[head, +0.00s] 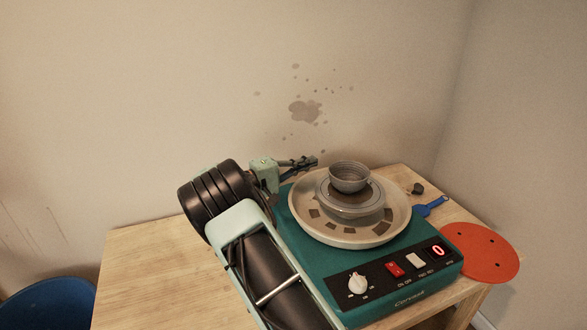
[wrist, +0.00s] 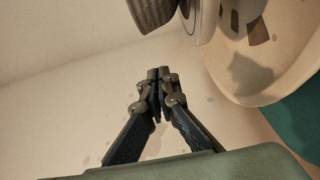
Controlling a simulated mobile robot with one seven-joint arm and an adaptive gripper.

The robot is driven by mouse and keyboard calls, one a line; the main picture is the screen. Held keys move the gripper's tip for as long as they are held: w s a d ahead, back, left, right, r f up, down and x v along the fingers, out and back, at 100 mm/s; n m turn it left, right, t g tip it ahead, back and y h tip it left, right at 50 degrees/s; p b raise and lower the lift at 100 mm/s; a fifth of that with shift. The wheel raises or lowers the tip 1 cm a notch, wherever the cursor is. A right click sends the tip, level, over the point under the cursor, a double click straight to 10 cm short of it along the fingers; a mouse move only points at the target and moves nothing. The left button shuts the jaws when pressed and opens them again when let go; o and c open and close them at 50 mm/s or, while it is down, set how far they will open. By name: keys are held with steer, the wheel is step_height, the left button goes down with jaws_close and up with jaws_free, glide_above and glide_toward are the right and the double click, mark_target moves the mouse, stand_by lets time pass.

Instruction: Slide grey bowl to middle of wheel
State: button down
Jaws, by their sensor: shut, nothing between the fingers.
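The small grey bowl (head: 349,179) stands upright on the grey wheel (head: 336,208), toward its back-left side. A brown wet patch shows on the wheel beside the bowl. The wheel sits inside a pale round splash basin (head: 301,219). My gripper (head: 311,162) is shut and empty, left of and behind the bowl, apart from it. In the wrist view the shut fingertips (wrist: 160,73) point toward the bowl (wrist: 154,12), which is cut off by the top edge. Parts of the wheel (wrist: 195,22) and basin (wrist: 222,75) also show there.
The teal wheel base (head: 330,260) with switches stands on a wooden table (head: 150,270). A blue tool (head: 431,206), a small dark piece (head: 418,188) and an orange disc (head: 482,252) lie at the right. A blue bin (head: 48,305) is at lower left. The wall is behind.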

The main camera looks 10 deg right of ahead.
mark_target(334, 166)
steer(key=shift+s+d, duration=1.5)
steer(key=shift+d, duration=0.1)
steer(key=shift+s+d+f+b, duration=0.1)
steer(key=shift+s+d+b, duration=0.25)
steer(key=shift+s, duration=0.15)
steer(key=shift+s+d, duration=0.4)
steer(key=shift+s, duration=0.15)
steer(key=shift+a, duration=0.1)
